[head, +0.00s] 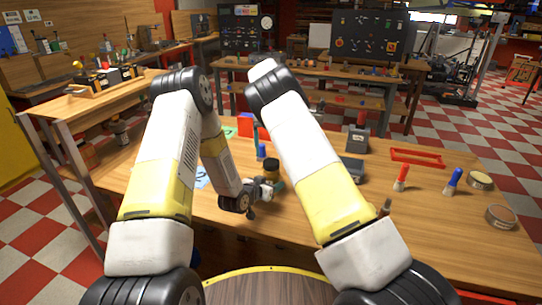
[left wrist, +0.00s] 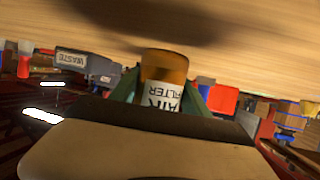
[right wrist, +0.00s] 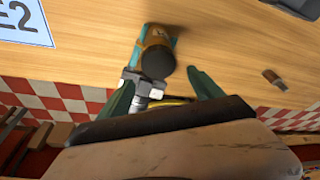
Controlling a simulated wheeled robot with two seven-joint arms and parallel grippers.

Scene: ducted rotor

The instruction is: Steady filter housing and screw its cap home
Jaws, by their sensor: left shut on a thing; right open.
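The filter housing (head: 273,177) is an amber cylinder with a dark top, near the front of the bench. In the left wrist view the housing (left wrist: 165,68) shows inverted, with a white AIR FILTER label. My left gripper (head: 266,190) is shut around it from the side. The dark cap (right wrist: 157,62) appears on top of the housing in the right wrist view; I cannot tell how far it is seated. My right gripper (right wrist: 163,92) is open, its green fingers apart and empty, near the cap. In the head view my right arm hides most of it.
A marked sheet (right wrist: 25,22) lies left of the housing. A grey box (head: 352,168) stands behind, right. Bare bench lies around the housing.

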